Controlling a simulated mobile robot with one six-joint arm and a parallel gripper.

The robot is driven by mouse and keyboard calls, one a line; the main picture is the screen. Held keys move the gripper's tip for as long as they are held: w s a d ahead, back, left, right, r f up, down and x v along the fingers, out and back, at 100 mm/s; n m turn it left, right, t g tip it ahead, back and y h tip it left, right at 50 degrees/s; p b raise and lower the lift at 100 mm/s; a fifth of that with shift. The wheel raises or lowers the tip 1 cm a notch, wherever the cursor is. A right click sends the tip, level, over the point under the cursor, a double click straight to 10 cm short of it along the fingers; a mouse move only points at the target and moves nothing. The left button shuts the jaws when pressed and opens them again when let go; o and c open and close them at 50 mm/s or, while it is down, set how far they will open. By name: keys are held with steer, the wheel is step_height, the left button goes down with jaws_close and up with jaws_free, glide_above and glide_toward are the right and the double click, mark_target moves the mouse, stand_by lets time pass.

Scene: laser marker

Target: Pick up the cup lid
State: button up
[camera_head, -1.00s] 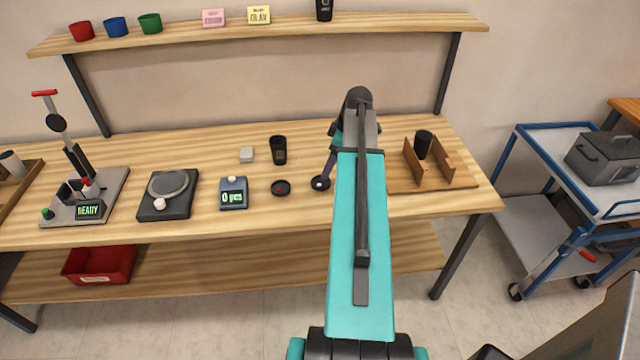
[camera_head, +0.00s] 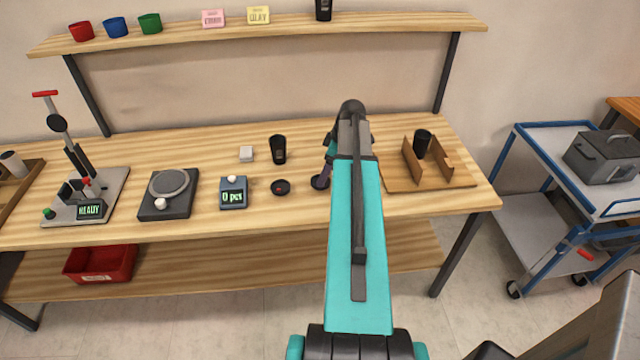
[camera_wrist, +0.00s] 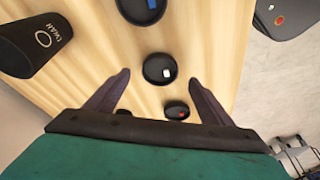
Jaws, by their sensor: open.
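In the wrist view my gripper (camera_wrist: 160,77) is open and empty, its two dark fingers apart. A round black lid with a white mark (camera_wrist: 158,68) lies on the table, seen between the fingertips; whether they reach its height is unclear. A lid with a red mark (camera_wrist: 177,110) is near the right finger's base, and one with a blue mark (camera_wrist: 140,9) is at the top edge. In the head view the red-marked lid (camera_head: 281,187) lies left of my arm. Another dark lid (camera_head: 319,182) is partly covered by my arm.
A black cup (camera_wrist: 36,42) stands upper left in the wrist view. The head view shows a black cup (camera_head: 278,149) behind the lids, a counter display (camera_head: 233,193) left, and a wooden holder (camera_head: 440,172) with a dark cup (camera_head: 423,143) right.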

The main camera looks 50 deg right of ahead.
steer(key=shift+p+x, duration=0.75)
steer(key=shift+x, duration=0.5)
steer(key=shift+p+x, duration=0.3)
steer(key=shift+x, duration=0.9)
steer(key=shift+w, duration=0.1)
steer(key=shift+r, duration=0.1)
steer(key=c, duration=1.1)
